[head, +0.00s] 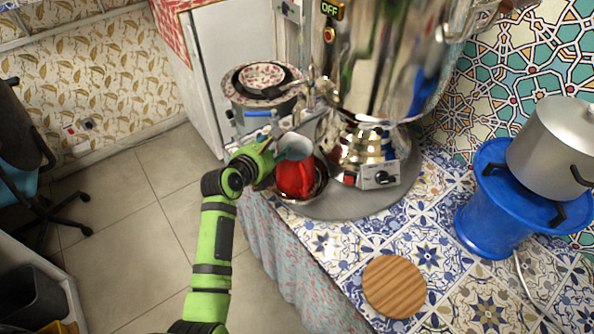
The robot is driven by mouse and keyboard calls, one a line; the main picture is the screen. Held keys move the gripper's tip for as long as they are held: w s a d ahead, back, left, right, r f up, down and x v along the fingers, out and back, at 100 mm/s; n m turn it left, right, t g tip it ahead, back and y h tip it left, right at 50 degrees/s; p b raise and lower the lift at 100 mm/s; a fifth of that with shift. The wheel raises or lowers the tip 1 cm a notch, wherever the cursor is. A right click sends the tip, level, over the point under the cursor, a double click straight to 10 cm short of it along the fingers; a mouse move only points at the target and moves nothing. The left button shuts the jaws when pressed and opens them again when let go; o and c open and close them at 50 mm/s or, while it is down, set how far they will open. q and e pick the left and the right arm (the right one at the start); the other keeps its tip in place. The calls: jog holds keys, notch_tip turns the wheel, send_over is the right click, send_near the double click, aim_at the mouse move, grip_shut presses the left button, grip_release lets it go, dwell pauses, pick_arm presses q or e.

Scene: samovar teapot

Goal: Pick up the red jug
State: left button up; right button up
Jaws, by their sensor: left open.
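The red jug (292,177) stands upright in a dark bowl at the foot of the large shiny samovar (385,60). Its pale inside shows at the top, and its handle is on the right side. My left gripper (279,148) is at the jug's upper left side, close to its rim. Its jaws are open, and its fingers are partly lost against the clutter behind. I cannot tell whether a finger touches the jug. My right gripper is out of view.
A grey round tray (345,205) lies under the samovar and bowl. A stove-like pot (262,108) with bowls stands behind. On the tiled counter are a round wooden board (394,287) and a blue stand (488,218) bearing a silver pot (556,150).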

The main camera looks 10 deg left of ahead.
pick_arm(q)
jog(key=shift+x, duration=0.85)
jog(key=shift+s, duration=0.1)
grip_shut()
jog(key=shift+r, duration=0.2)
